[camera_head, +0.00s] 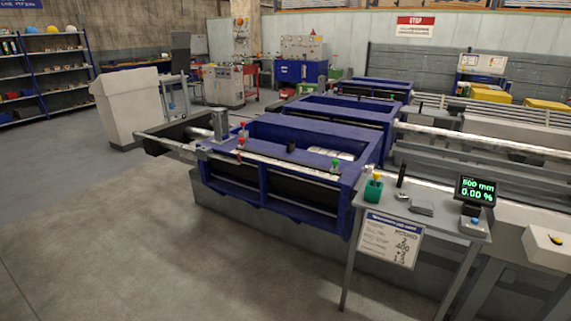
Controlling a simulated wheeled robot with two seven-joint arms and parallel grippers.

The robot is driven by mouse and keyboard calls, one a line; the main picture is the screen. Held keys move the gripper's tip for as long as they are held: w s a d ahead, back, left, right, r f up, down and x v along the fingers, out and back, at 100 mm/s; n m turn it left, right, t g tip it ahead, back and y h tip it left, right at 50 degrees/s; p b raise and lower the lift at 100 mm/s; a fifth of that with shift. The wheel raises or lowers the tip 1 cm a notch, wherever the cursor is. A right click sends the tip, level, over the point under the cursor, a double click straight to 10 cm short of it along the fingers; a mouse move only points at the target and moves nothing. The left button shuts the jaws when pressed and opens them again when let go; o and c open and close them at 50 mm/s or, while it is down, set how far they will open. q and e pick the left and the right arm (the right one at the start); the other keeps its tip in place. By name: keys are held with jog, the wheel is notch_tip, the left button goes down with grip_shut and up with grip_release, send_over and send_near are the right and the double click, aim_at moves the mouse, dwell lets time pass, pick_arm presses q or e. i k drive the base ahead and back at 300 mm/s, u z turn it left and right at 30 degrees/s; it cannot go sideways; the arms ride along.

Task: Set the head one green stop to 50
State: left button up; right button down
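A long metal bar (270,160) runs along the front of the nearest blue machine frame (285,205). A small green piece (335,163) sits near the bar's right end; it looks like a stop, but any scale or number by it is too small to read. Small red-topped pieces (240,142) stand near the bar's left part. A black display (476,190) on the grey stand at right reads "500 mm" and "0.00 %" in green. Neither of my grippers shows in the view.
The grey stand (450,218) carries a green cup (373,188) with a yellow-topped item, and a white notice (390,241) hangs at its front. A white cabinet (132,108) stands at left. The floor (130,240) in front and left is clear.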

aim_at(334, 170)
jog(key=u, duration=0.6)
jog(key=i, duration=1.35)
jog(key=z, duration=0.4)
